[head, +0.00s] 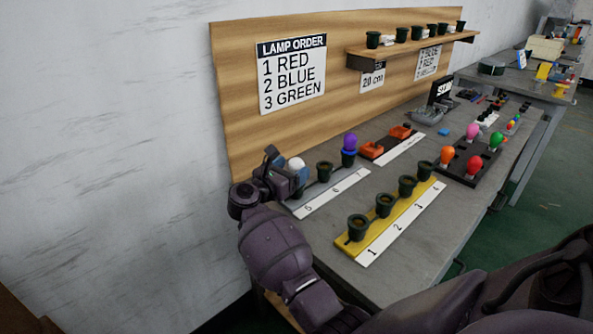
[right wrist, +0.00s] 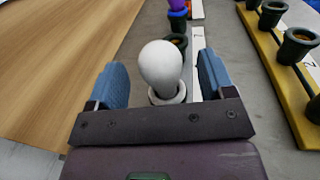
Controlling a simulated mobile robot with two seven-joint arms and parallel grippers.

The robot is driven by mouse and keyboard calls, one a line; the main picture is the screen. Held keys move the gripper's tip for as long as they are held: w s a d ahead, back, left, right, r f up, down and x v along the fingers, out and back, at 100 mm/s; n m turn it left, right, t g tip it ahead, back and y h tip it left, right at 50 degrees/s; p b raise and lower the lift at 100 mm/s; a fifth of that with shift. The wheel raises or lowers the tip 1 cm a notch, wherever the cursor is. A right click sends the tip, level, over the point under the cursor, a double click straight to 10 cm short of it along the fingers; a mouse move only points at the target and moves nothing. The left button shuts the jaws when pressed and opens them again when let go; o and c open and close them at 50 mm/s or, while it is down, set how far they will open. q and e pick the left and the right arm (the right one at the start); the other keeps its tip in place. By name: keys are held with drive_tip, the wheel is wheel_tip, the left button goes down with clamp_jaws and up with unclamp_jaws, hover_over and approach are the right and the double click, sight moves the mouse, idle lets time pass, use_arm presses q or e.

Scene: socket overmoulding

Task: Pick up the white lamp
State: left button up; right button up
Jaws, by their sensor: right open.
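My right gripper (head: 284,178) is open around the lamp, one finger on each side; gaps show between bulb and fingers in the wrist view (right wrist: 164,84). The lamp's lower part is hidden by the gripper in the head view. My left gripper is not in view.
An empty socket (head: 324,171) stands beside the lamp, then a purple lamp (head: 350,141) on a blue part. A yellow rack (head: 345,243) with several empty sockets is nearer. Orange parts (head: 371,149) lie behind. A black tray (head: 466,160) holds coloured lamps at right.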

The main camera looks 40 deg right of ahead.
drive_tip(key=shift+x, duration=1.3)
